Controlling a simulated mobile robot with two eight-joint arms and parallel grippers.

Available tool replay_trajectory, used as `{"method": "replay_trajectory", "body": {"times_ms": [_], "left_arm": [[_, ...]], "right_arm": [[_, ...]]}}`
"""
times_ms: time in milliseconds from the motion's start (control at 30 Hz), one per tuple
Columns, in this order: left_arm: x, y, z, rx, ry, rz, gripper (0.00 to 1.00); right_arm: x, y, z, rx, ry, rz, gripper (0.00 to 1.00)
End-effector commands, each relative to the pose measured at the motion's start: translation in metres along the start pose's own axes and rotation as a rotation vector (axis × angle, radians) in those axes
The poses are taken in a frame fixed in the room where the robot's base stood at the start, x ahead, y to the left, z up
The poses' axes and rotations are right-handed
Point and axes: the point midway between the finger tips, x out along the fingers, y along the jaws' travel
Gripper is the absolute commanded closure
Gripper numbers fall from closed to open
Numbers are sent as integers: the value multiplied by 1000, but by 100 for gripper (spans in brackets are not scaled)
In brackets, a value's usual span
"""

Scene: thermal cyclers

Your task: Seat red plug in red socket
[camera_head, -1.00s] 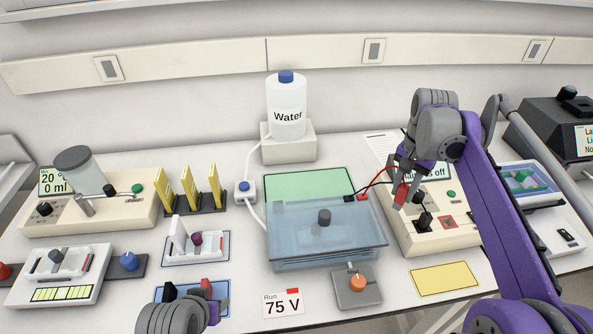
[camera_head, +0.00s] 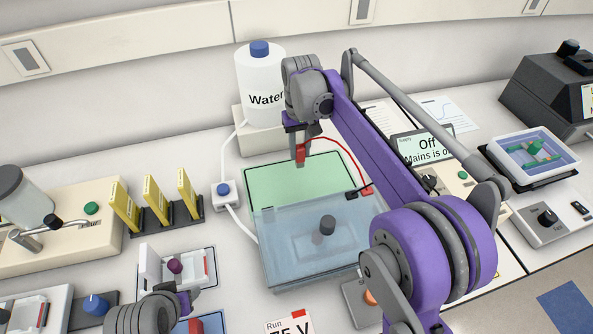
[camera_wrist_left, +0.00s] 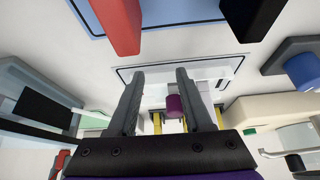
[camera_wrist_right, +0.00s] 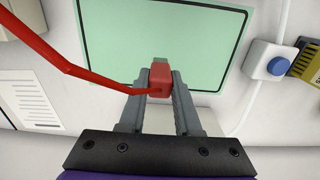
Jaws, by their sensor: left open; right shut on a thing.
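The red plug (camera_head: 301,152) is held between the fingers of my right gripper (camera_head: 300,160), above the back of the green mat and left of the power supply. The right wrist view shows the red plug (camera_wrist_right: 160,80) gripped between both fingers, with its red lead (camera_wrist_right: 70,68) running off to the left. In the head view, that lead runs to a red connector (camera_head: 367,191) on the tank. The power supply display (camera_head: 425,148) reads off; my right arm hides much of its panel, and I cannot see the red socket. My left gripper (camera_wrist_left: 158,75) is open, near a purple knob (camera_wrist_left: 175,105).
The clear blue-lidded tank (camera_head: 290,235) stands in front of the green mat (camera_head: 275,178). A water bottle (camera_head: 260,85) is behind. A rack of yellow pieces (camera_head: 156,200) stands at left. A tray device (camera_head: 535,150) is at the right.

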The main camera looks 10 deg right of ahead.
Motion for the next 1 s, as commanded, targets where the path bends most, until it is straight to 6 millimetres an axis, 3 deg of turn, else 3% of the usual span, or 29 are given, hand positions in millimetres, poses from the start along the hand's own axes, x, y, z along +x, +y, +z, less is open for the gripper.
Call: {"method": "replay_trajectory", "body": {"times_ms": [100, 333, 500, 900, 933, 1000], "left_arm": [[2, 0, 2, 0, -2, 0, 50], [2, 0, 2, 0, -2, 0, 50], [3, 0, 4, 0, -3, 0, 50], [5, 0, 6, 0, -5, 0, 50], [5, 0, 5, 0, -4, 0, 50], [4, 0, 5, 0, -4, 0, 50]], "right_arm": [[20, 0, 0, 1, 0, 0, 100], [39, 0, 0, 2, 0, 0, 100], [63, 0, 0, 2, 0, 0, 100], [71, 0, 0, 3, -1, 0, 100], [70, 0, 0, 3, 0, 0, 63], [69, 0, 0, 3, 0, 0, 50]]}}
